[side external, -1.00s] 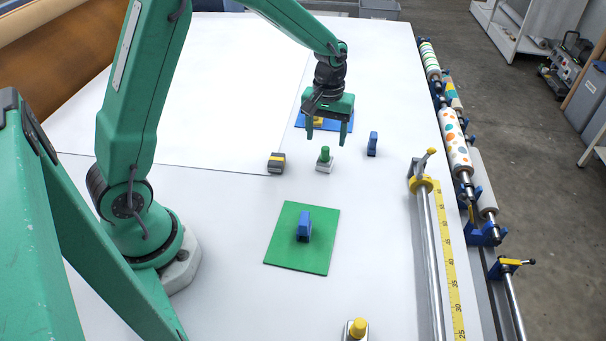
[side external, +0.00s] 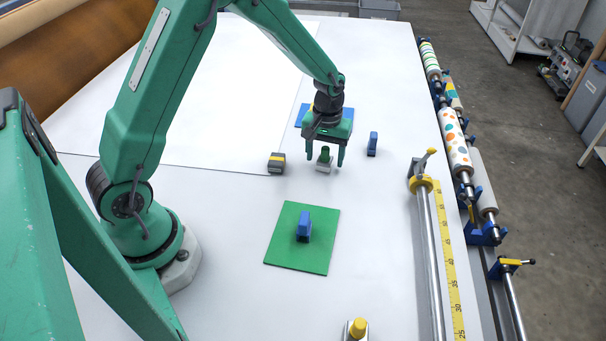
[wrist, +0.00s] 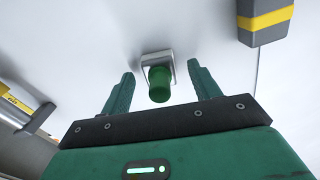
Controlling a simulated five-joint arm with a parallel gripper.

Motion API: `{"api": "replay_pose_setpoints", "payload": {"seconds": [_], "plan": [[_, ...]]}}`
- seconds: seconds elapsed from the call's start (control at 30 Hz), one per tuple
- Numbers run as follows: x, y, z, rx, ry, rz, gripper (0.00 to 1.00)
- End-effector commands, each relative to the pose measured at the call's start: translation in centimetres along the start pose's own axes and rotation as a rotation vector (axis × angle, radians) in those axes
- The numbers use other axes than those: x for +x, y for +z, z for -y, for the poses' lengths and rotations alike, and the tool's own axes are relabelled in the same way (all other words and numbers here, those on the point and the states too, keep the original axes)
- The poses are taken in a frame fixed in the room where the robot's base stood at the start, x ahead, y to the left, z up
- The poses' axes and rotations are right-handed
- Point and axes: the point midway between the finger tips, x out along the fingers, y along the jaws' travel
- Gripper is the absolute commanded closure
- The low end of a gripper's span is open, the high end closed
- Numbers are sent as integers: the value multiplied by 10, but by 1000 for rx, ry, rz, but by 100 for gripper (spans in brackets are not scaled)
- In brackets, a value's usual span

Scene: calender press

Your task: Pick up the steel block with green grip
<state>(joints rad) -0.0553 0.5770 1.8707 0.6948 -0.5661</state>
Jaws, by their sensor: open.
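The steel block with green grip (side external: 324,166) stands upright on the white table, a small silver base with a green knob. In the wrist view the green grip (wrist: 159,84) shows between the two fingers, with the steel base behind it. My gripper (side external: 324,162) is open above the block, one finger on each side of the grip. The fingers (wrist: 158,88) look apart from the grip in the wrist view.
A grey block with a yellow band (side external: 276,163) stands close to the left, a blue clamp-like piece (side external: 372,144) to the right. A blue mat (side external: 301,114) lies behind. A green mat (side external: 286,250) holds another blue piece (side external: 304,225). A yellow-gripped block (side external: 357,330) is at the front.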

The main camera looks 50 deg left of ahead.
Motion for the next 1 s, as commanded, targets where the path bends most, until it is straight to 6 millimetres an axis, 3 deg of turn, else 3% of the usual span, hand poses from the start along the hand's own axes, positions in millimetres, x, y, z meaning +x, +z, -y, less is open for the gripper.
{"api": "replay_pose_setpoints", "payload": {"seconds": [0.53,0.8,1.0], "plan": [[2,0,0,0,1,-1,38],[2,0,0,0,1,-1,89],[2,0,0,0,1,-1,89]]}}
